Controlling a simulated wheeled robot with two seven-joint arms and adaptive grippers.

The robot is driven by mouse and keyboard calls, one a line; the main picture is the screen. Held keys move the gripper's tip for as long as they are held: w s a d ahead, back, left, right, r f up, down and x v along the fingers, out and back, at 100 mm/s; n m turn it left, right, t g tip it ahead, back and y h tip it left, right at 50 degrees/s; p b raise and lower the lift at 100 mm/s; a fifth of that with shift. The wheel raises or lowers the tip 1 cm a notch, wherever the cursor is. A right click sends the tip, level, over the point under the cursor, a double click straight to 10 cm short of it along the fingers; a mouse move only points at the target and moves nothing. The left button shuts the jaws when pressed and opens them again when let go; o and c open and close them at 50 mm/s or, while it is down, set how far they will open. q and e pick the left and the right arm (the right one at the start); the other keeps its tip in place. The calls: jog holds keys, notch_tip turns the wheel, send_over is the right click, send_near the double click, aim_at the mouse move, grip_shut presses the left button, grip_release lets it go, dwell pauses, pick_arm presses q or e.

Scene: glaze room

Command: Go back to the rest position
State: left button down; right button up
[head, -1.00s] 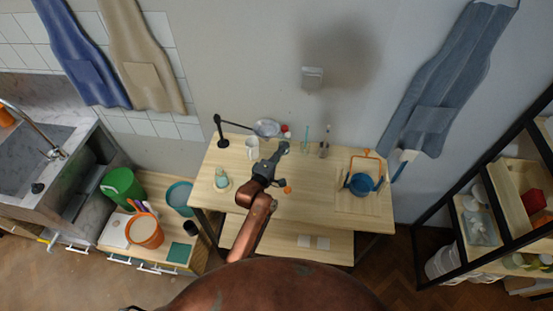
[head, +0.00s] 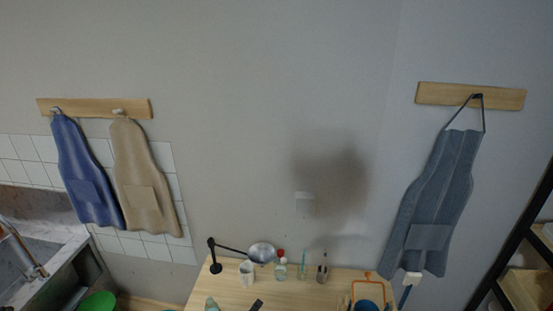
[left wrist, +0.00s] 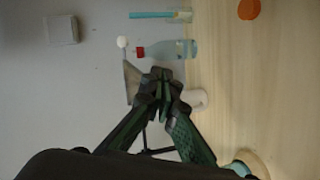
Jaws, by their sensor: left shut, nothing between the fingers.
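My left gripper shows in the left wrist view (left wrist: 162,82) with its fingers together and nothing between them. In the head view only a small dark tip of it (head: 257,304) shows at the bottom edge, over the table. The rest of my left arm is out of the head view. My right gripper is in neither view.
The wooden table (head: 228,291) carries a black lamp (head: 211,255), a white mug (head: 247,273), a red-capped bottle (head: 281,270) and a blue pot (head: 368,304). Aprons hang on the wall at left and right.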

pick_arm(q)
jog(key=s+a+f+m+g+y, duration=0.25)
jog(key=s+a+f, duration=0.25)
jog(key=s+a, duration=0.3)
jog(key=s+a+f+m+g+y, duration=0.2)
jog(key=s+a+f+m+g, duration=0.15)
jog(key=s+a, duration=0.55)
jog(key=s+a+m+g+y, duration=0.1)
jog(key=s+a+m+g, duration=0.1)
jog(key=s+a, duration=0.55)
jog(key=s+a+m+g+y, duration=0.2)
jog(key=s+a, duration=0.2)
jog(key=s, duration=0.7)
notch_tip(320, 180, down, 35)
jog(key=s+d+g+b, duration=0.1)
jog(key=d+b, duration=0.1)
jog(key=b, duration=0.4)
jog(key=s+f+g+b, duration=0.1)
jog(key=s+f+b, duration=0.1)
jog(key=s+f, duration=0.8)
jog(key=s+f+m+b, duration=0.1)
jog(key=s+f+b, duration=0.2)
jog(key=s+f, duration=0.7)
notch_tip(320, 180, down, 5)
jog(key=shift+s+a+f+g+h, duration=0.1)
jog(key=shift+s+a+g+h, duration=0.15)
jog(key=shift+g+h, duration=0.2)
